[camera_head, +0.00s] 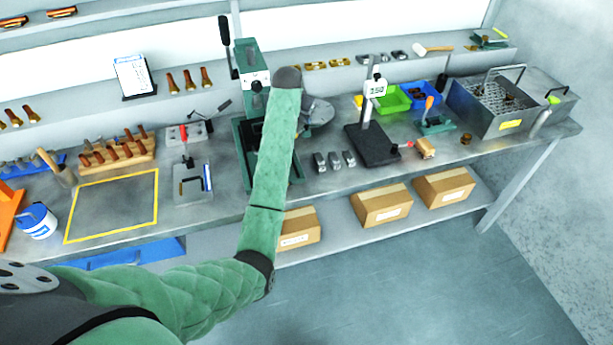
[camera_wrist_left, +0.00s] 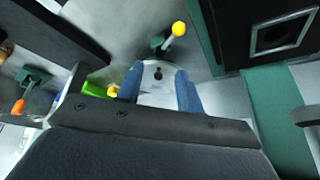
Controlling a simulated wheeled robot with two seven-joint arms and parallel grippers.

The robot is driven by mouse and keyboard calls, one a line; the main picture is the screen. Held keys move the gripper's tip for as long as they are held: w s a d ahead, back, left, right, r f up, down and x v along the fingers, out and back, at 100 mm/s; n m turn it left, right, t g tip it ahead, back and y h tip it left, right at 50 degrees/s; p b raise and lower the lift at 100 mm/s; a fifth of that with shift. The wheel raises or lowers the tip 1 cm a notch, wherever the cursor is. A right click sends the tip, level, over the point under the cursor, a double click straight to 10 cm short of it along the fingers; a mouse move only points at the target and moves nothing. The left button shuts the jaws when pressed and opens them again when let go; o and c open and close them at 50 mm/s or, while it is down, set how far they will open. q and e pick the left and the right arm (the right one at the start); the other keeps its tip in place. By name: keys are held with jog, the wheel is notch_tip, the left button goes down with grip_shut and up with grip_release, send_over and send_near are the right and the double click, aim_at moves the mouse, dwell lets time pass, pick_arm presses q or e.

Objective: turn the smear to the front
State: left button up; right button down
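A white tub (camera_head: 37,226) with blue on its upper part and side stands at the left end of the bench, beside a yellow-outlined area. I cannot tell whether this blue is the smear. My left arm reaches across the middle of the bench towards the green press (camera_head: 251,65), and its gripper is mostly hidden behind the arm in the head view. In the left wrist view my left gripper (camera_wrist_left: 158,90) has its two blue fingers apart. A pale grey plate shows between and beyond them; nothing is visibly gripped. My right gripper is not in view.
The yellow-outlined area (camera_head: 112,232) is empty. A wooden rack of tools (camera_head: 117,153) stands behind it. A black gauge stand (camera_head: 374,146), green bin (camera_head: 396,98) and metal basket tank (camera_head: 497,103) stand to the right. Cardboard boxes (camera_head: 381,206) sit on the lower shelf.

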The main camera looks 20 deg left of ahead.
pick_arm(q)
jog(key=s+d+f+b, duration=0.1)
jog(key=s+d+b, duration=0.1)
jog(key=s, duration=0.4)
jog(key=s+d+f+t+b, duration=0.1)
jog(key=s+d+f+b, duration=0.1)
jog(key=s, duration=0.4)
jog(key=s+d+f+t+b, duration=0.1)
jog(key=s+d+b, duration=0.1)
jog(key=s, duration=0.3)
jog(key=shift+s+d+f, duration=0.4)
jog(key=shift+d, duration=0.2)
jog(key=shift+s+d, duration=0.4)
jog(key=shift+s, duration=0.35)
